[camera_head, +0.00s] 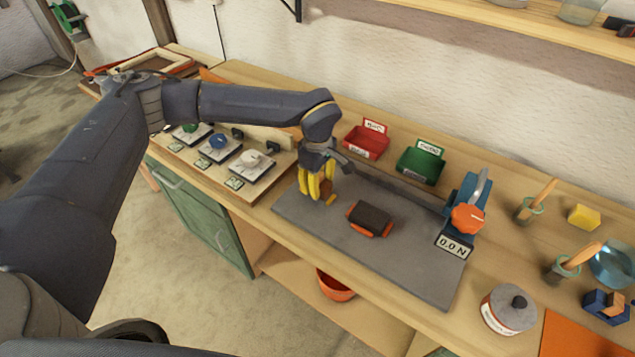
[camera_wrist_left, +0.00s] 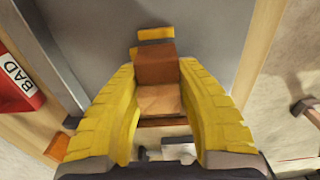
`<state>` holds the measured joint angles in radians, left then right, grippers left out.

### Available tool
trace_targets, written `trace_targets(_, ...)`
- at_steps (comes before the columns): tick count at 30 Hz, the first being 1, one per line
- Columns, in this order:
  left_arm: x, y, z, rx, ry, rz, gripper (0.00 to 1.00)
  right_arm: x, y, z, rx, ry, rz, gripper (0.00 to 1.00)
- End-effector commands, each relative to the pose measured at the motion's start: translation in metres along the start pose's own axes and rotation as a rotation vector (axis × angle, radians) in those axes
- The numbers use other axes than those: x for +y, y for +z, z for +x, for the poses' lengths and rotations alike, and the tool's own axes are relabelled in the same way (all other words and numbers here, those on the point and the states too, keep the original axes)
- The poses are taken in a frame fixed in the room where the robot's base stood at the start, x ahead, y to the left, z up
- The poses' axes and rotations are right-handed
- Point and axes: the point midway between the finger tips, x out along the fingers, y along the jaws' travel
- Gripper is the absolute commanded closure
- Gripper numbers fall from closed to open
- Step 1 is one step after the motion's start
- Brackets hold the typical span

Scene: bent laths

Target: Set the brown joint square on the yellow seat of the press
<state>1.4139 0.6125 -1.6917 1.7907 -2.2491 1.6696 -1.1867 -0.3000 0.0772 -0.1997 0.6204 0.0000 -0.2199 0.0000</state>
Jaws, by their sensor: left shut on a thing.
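My left gripper (camera_head: 320,188) has yellow ribbed fingers and points down over the left part of the grey mat. It is shut on the brown joint (camera_wrist_left: 158,72), a block that shows between the fingers in the left wrist view. A small yellow piece (camera_wrist_left: 155,33) shows at the joint's far end; I cannot tell whether it belongs to the joint or lies beneath it. A blue device with a lever (camera_head: 478,190), an orange round part and a "0.0 N" display stands on the mat's right, likely the press. Its yellow seat is not clearly visible. My right gripper is not in view.
A dark block with orange ends (camera_head: 370,218) lies mid-mat (camera_head: 405,255). A red bin (camera_head: 366,141) and a green bin (camera_head: 420,165) stand behind. Several switch plates (camera_head: 218,148) are at left. A lidded jar (camera_head: 508,309) and handled tools are at right. The front mat is clear.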

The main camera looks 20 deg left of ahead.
Motion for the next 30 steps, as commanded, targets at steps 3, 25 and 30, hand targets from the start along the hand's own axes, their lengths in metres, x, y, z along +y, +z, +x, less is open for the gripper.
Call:
trace_targets(3,0.0,0.0,0.0,0.0,0.0,0.0,1.0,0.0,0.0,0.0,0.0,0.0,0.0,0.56)
trace_targets(25,0.0,0.0,0.01,0.0,-0.001,0.0,1.0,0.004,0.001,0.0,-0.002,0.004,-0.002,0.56)
trace_targets(30,0.0,0.0,0.012,0.0,0.0,0.0,0.63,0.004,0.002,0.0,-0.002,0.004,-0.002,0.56)
